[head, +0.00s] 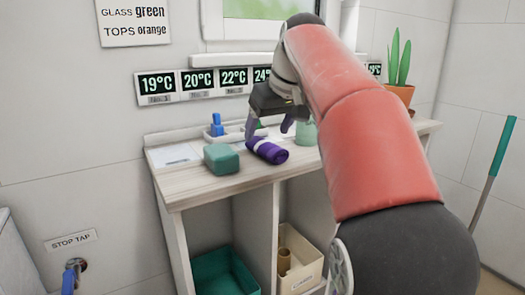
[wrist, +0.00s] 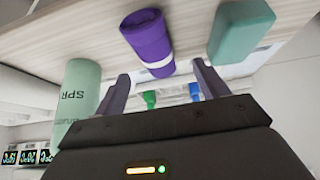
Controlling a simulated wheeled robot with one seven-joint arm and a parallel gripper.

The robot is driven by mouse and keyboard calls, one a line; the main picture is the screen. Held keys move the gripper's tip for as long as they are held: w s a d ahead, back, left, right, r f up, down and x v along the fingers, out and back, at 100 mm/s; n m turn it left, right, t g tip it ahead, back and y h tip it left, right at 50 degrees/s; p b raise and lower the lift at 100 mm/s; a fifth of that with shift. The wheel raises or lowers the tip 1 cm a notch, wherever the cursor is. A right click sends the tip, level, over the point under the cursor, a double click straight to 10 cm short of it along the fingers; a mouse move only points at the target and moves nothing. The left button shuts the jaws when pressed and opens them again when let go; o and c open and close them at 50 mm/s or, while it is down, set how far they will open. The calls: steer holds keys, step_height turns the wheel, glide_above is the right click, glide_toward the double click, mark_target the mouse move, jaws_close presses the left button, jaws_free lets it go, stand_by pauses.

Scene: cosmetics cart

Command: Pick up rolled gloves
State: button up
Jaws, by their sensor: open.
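The rolled gloves (head: 268,151) are a purple roll with a white band, lying on the pale wooden cart top. They also show at the upper middle of the wrist view (wrist: 146,36), with the white band towards my gripper. My gripper (head: 268,127) is open and empty, its two purple-grey fingers apart just behind and above the roll in the head view. In the wrist view the roll lies beyond the fingertips (wrist: 162,72), roughly in line with the gap between them. I cannot tell the exact height of the fingers above the top.
A green block (head: 221,159) sits left of the roll. A pale green container (head: 307,133), lettered "SPR" in the wrist view (wrist: 80,95), stands to the right. A small blue item (head: 216,125) and a potted plant (head: 400,75) are farther back. Bins (head: 302,262) fill the lower shelves.

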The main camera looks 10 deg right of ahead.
mark_target(266, 143)
steer(key=shift+s+d+b+x, duration=0.1)
steer(key=shift+b+x, duration=0.15)
steer(key=shift+x, duration=1)
steer(key=shift+s+d+b+x, duration=0.1)
steer(key=shift+b+x, duration=0.1)
steer(key=shift+x, duration=1.05)
steer(key=shift+f, duration=0.25)
steer(key=c, duration=1.1)
